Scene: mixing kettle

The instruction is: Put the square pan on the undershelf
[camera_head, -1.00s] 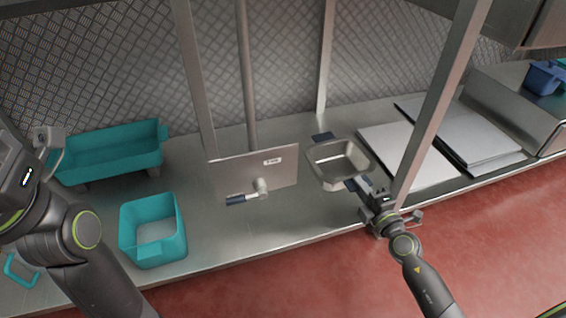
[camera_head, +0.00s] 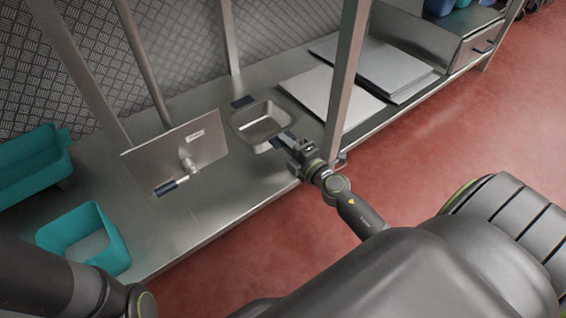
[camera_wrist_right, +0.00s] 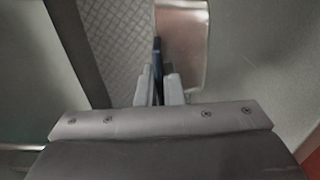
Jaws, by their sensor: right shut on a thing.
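The square pan (camera_head: 258,128) is a shallow steel pan with dark blue handles on two opposite sides. My right gripper (camera_head: 288,142) is shut on its near handle, and the pan is over the steel undershelf (camera_head: 215,208), just left of a front post. I cannot tell whether its base touches the shelf. In the right wrist view the fingers (camera_wrist_right: 159,88) close around the dark handle (camera_wrist_right: 157,60), with the pan's metal side (camera_wrist_right: 182,45) beyond. My left arm shows at the lower left, but its gripper is out of view.
A square lid-like plate with a handle (camera_head: 180,140) stands left of the pan. A teal bin (camera_head: 85,238) and teal tray (camera_head: 30,165) are further left. White flat boards (camera_head: 332,95) lie to the right behind the post (camera_head: 348,75). Bare shelf shows in front of the plate.

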